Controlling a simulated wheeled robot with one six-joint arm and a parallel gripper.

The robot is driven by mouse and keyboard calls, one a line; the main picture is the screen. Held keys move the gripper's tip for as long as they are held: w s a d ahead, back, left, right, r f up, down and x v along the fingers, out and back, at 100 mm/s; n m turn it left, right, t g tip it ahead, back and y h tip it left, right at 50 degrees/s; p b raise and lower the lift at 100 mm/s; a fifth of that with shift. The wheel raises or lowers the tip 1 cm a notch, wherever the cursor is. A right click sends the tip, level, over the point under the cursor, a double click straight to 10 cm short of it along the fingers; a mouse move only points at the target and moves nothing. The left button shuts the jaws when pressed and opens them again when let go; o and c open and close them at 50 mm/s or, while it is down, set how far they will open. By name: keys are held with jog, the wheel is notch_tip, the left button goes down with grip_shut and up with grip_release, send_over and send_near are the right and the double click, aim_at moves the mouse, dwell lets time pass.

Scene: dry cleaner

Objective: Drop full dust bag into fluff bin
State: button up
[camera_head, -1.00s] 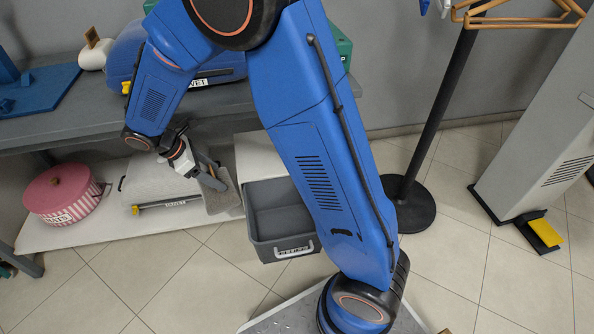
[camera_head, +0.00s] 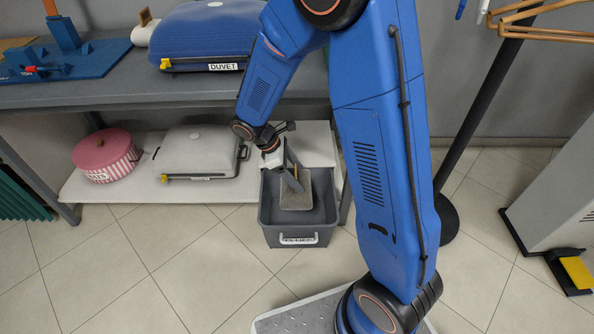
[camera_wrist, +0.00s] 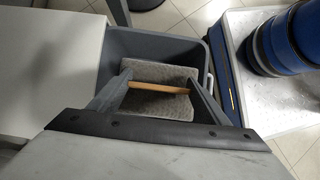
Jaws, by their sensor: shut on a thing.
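My gripper (camera_head: 292,179) is shut on the dust bag (camera_head: 297,195), a flat grey fuzzy piece with a tan edge. The wrist view shows the bag (camera_wrist: 155,104) between the two fingers (camera_wrist: 158,88), its tan edge spanning them. The fluff bin (camera_head: 266,217), an open dark grey box with a pale label and handle on its front, is below. In both views the bag hangs over the bin's opening, its lower part seeming to be within the rim. I cannot tell how deep. The wrist view also shows the bin's rim (camera_wrist: 150,36).
The bin stands by a low white shelf (camera_head: 130,190) holding a pink striped round box (camera_head: 106,157) and a grey case (camera_head: 198,153). Above is a grey bench (camera_head: 80,93) with a blue DUVET case (camera_head: 208,38). A dark stand pole (camera_head: 487,95) rises at right.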

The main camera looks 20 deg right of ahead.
jog(key=shift+f, duration=1.8)
jog(key=o, duration=1.5)
jog(key=v, duration=1.7)
jog(key=shift+w+r, duration=0.1)
jog(key=shift+r, duration=0.1)
